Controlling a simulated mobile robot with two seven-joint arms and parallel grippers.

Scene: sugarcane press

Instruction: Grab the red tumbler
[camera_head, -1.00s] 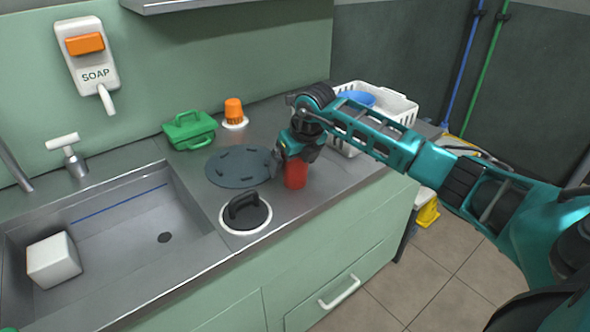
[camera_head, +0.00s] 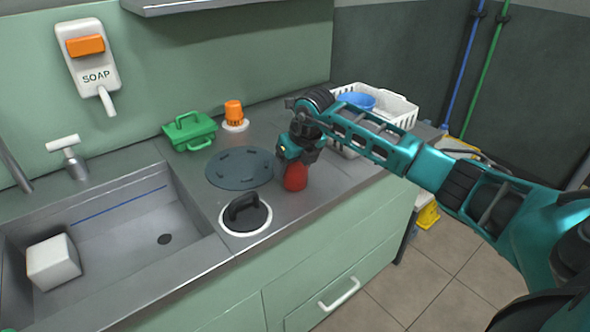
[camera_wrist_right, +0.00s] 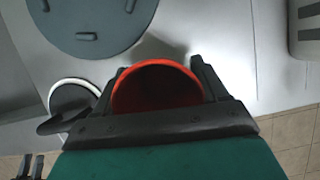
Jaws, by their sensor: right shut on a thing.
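The red tumbler (camera_head: 295,178) is on or just above the metal counter, right of the grey round mat; I cannot tell if it touches the counter. My right gripper (camera_head: 297,160) is shut on it from above. In the right wrist view the tumbler (camera_wrist_right: 158,88) shows its open red rim and dark inside between the two fingers of my right gripper (camera_wrist_right: 155,85).
A black-handled round lid (camera_head: 245,214) and the grey mat (camera_head: 240,168) lie close by. A green box (camera_head: 189,131), an orange knob (camera_head: 234,112) and a white basket (camera_head: 402,108) stand behind. The sink (camera_head: 118,228) is at left.

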